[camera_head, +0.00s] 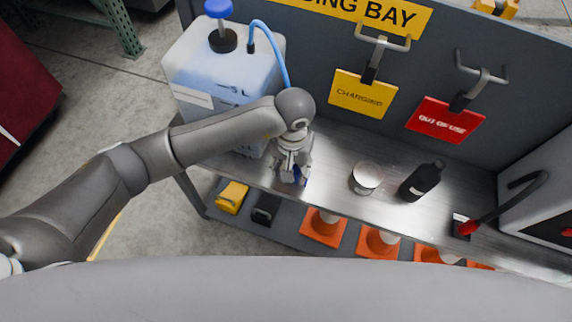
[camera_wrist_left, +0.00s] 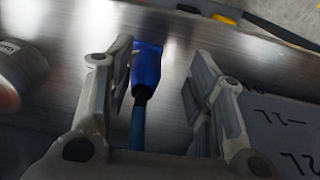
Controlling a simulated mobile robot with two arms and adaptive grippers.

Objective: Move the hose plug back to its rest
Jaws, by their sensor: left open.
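The blue hose plug (camera_wrist_left: 146,68) lies between the two fingers of my left gripper (camera_wrist_left: 165,75), with a gap on both sides. The plug points away from the wrist, and its blue hose (camera_wrist_left: 137,125) runs back under the gripper. In the head view my left gripper (camera_head: 291,172) is low over the metal bench, and only a bit of the blue plug (camera_head: 303,174) shows beside its fingers. The blue hose (camera_head: 270,45) comes from the top of the white tank (camera_head: 205,75). I cannot make out a rest for the plug. My right gripper is not in view.
A round tin (camera_head: 366,178) and a black bottle (camera_head: 421,181) stand right of the gripper on the bench (camera_head: 335,150). Yellow and red tags hang on the back panel (camera_head: 330,50). Orange cones sit on the lower shelf.

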